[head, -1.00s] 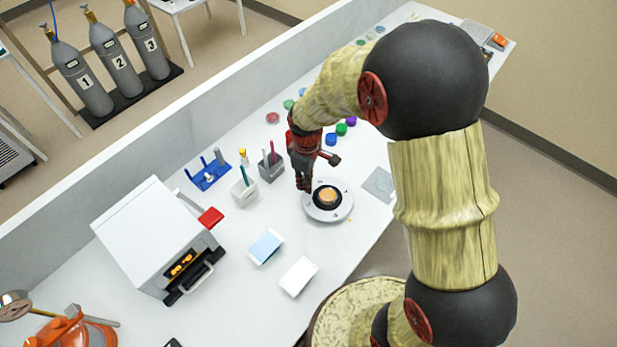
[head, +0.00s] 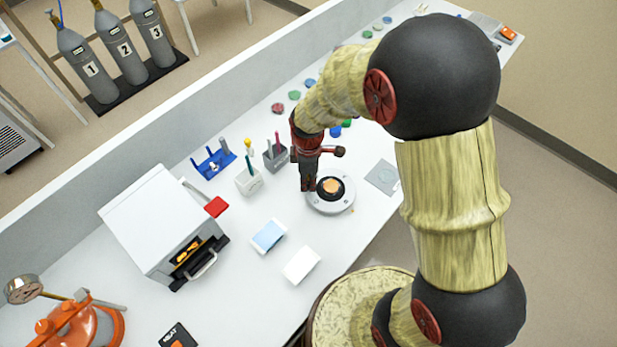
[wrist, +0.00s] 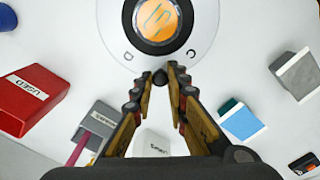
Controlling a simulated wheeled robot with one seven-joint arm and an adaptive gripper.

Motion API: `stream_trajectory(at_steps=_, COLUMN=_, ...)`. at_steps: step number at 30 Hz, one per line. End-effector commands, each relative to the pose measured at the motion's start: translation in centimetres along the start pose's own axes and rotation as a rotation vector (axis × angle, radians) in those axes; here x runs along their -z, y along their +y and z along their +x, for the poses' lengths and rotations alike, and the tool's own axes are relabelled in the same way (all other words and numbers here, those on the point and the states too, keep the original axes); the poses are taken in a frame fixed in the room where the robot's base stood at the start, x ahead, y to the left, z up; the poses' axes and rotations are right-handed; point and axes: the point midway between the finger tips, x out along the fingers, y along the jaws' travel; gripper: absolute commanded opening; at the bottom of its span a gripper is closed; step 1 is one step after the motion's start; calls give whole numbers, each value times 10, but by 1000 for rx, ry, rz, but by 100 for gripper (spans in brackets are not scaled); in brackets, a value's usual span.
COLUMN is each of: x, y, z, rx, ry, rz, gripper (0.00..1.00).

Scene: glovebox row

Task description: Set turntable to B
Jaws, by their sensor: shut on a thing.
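The turntable (head: 322,207) is a round white disc with a black ring and an orange centre, on the white bench. In the wrist view the turntable (wrist: 105,25) fills the top, with the letter D on the left and C on the right of its near rim; no B is readable. My gripper (head: 309,188) is at the left edge of the disc, pointing down. In the wrist view my gripper (wrist: 165,70) has its fingertips close together at a small dark peg (wrist: 160,77) on the rim, between D and C. The fingers partly hide the peg.
A red box (wrist: 32,95) marked USED and a grey pen holder (head: 277,160) stand near the disc. A white holder (head: 249,182), a blue-topped block (head: 268,236) and a white block (head: 301,265) are left and in front. A grey plate (head: 383,177) lies right.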

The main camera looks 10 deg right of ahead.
Motion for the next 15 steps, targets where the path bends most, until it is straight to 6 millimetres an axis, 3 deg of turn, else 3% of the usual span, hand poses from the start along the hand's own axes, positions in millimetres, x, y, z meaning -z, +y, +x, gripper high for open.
stream_trajectory(at_steps=15, x=0, y=-4, z=-1, rx=-2, ry=1, rz=-64, gripper=0)
